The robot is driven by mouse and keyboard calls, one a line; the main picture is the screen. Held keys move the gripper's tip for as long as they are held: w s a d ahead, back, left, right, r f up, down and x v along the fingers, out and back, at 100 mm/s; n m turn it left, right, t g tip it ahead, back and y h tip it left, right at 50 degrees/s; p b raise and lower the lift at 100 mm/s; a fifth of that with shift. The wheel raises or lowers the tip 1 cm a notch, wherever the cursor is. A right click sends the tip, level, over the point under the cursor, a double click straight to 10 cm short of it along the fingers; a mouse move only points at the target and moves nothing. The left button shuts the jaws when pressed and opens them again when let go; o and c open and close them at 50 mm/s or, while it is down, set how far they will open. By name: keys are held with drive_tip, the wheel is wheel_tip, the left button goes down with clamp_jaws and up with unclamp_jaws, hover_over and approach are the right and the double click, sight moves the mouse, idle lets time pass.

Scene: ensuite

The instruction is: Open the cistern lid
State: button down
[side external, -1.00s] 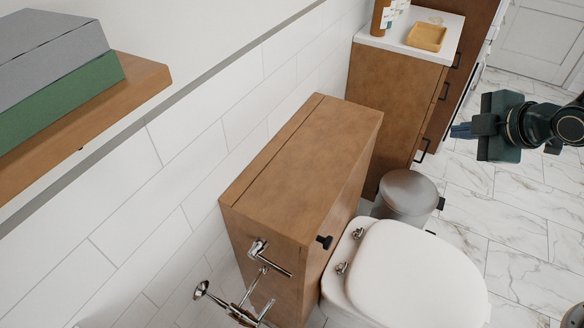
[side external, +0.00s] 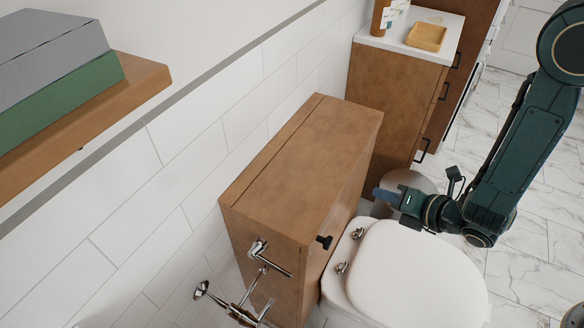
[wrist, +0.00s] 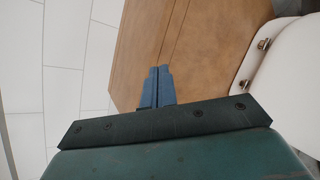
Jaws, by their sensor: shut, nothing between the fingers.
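The cistern is boxed in by a brown wooden cabinet against the tiled wall. Its flat wooden lid (side external: 310,150) lies closed, with a seam along the wall side. A black knob (side external: 324,242) is on its front face, near the near end. My gripper (side external: 378,193) is shut and empty, beside the cabinet's far front side, above the bin; I cannot tell the exact gap. In the wrist view its blue fingertips (wrist: 157,70) are together, with brown wood (wrist: 215,45) behind them; a seam runs through the wood.
The white toilet seat (side external: 418,275) stands right of the cabinet, close to my arm; its metal hinges (side external: 341,267) face the cabinet. A grey bin (side external: 405,182) is partly hidden behind my gripper. A chrome paper holder (side external: 262,260) juts from the near end. A wooden vanity (side external: 395,95) stands beyond.

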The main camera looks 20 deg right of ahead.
drive_tip(key=s+a+f+n+g+y, duration=0.1)
drive_tip(key=s+a+f+n+y, duration=0.1)
drive_tip(key=s+f+n, duration=0.3)
drive_tip(key=s+a+f+n+g+y, duration=0.1)
drive_tip(key=s+a+f+n+y, duration=0.2)
drive_tip(key=s+n, duration=0.4)
drive_tip(key=shift+s+a+f+y, duration=0.15)
drive_tip(key=shift+a+f+y, duration=0.3)
drive_tip(key=shift+f, duration=0.45)
drive_tip(key=x, duration=1)
drive_tip(key=shift+w+d+r, duration=0.15)
drive_tip(key=shift+d+r, duration=0.05)
drive_tip(key=shift+r, duration=0.8)
drive_tip(key=shift+w+d+r, duration=0.15)
drive_tip(key=shift+d+r, duration=0.05)
drive_tip(key=shift+r, duration=0.8)
drive_tip(key=shift+r, duration=0.15)
